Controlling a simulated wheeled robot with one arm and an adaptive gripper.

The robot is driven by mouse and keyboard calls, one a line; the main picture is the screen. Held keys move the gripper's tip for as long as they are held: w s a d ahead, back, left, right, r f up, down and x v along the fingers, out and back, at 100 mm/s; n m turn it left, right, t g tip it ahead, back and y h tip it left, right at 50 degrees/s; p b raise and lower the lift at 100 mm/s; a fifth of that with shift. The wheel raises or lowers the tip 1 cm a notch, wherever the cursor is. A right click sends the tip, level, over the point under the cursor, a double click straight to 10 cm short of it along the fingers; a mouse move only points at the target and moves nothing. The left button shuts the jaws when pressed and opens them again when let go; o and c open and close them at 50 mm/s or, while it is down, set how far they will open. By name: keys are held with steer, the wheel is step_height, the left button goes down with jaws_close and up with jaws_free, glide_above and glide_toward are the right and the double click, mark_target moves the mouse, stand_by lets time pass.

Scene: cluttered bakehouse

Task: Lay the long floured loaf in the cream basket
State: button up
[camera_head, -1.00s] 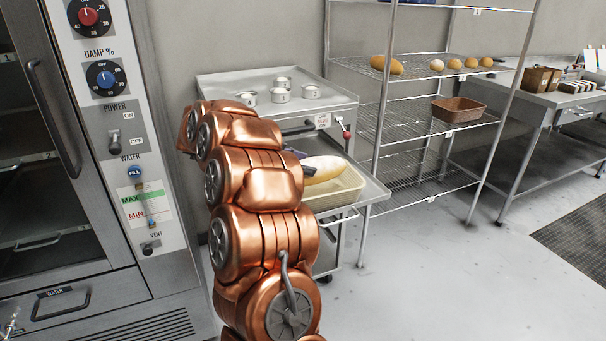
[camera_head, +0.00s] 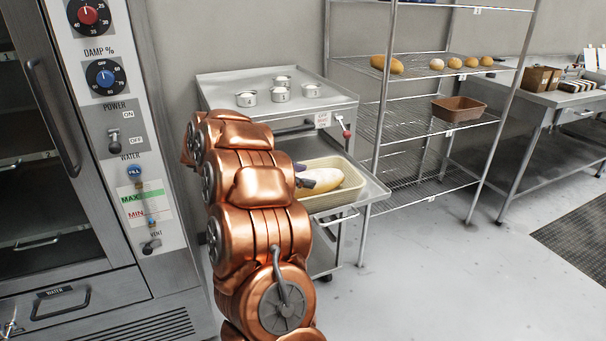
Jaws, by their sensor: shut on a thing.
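The cream basket (camera_head: 349,193) stands on the lower shelf of the steel trolley, right of my copper arm. The long floured loaf (camera_head: 325,180) lies low within the basket's outline, its right end showing above the near rim. My gripper (camera_head: 306,183) shows as dark fingers at the loaf's left part and is shut on it. The loaf's left end and the basket's left side are hidden behind my arm. I cannot tell whether the loaf touches the basket floor.
The trolley's upper top (camera_head: 276,83) carries several small metal tins and overhangs the back of the lower shelf (camera_head: 374,188). A wire rack (camera_head: 420,110) with breads and a brown pan (camera_head: 459,108) stands to the right. A tall oven (camera_head: 90,150) stands close at left.

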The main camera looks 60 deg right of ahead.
steer(key=shift+f, duration=0.15)
steer(key=o, duration=0.9)
steer(key=shift+c, duration=0.2)
steer(key=shift+r, duration=0.45)
steer(key=shift+w+a+r, duration=0.2)
steer(key=shift+r, duration=0.05)
steer(key=v, duration=1.1)
steer(key=shift+a+r, duration=0.15)
steer(key=shift+a, duration=0.05)
